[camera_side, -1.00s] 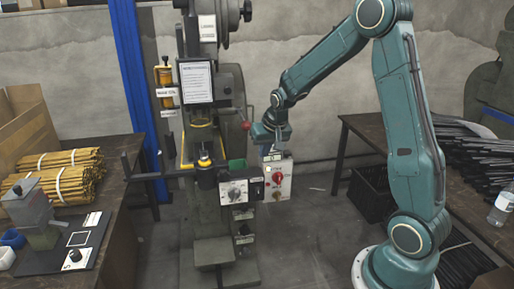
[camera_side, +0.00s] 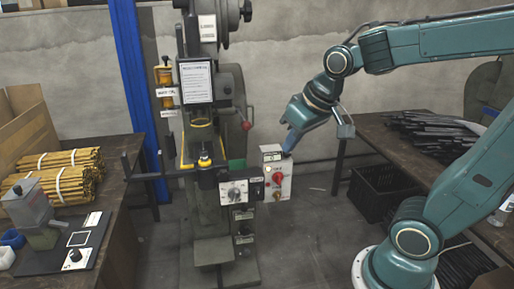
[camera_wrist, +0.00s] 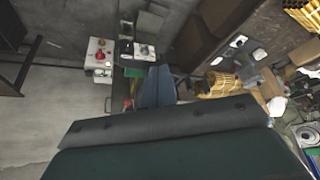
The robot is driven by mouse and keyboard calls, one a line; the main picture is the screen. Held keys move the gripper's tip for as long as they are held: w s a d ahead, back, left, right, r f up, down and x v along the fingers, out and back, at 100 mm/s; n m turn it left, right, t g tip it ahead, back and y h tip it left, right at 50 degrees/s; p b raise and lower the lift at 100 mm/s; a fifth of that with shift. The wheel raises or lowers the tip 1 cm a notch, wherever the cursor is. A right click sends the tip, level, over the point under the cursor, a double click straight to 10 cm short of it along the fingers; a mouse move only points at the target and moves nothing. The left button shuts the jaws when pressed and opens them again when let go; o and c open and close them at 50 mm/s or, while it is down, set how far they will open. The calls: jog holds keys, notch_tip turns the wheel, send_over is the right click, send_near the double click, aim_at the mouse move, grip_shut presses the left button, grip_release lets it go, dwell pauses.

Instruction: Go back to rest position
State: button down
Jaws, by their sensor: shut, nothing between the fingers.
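My gripper (camera_side: 290,138) hangs in the air to the right of the rivet press (camera_side: 212,205) in the side view. It points down and to the left, just above the white control box (camera_side: 277,170) in the picture. The fingers are shut with nothing held. In the wrist view, my gripper (camera_wrist: 157,88) shows as a dark blue-grey shape at the middle, and its fingertips are hard to make out. The control box with its red knob also shows there (camera_wrist: 99,57).
A left table (camera_side: 115,185) carries bundles of yellow rods (camera_side: 60,180) and a small device (camera_side: 35,215). A right table (camera_side: 380,135) holds black rods (camera_side: 440,133) and a bottle (camera_side: 502,210). A black crate (camera_side: 380,190) stands below. Floor between press and crate is clear.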

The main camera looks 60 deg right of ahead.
jog(key=s+a+n, duration=0.2)
jog(key=s+a, duration=0.1)
jog(key=s, duration=0.6)
jog(key=shift+s+a+r+y, duration=0.2)
jog(key=shift+s+a+y, duration=0.15)
jog(key=shift+y, duration=0.05)
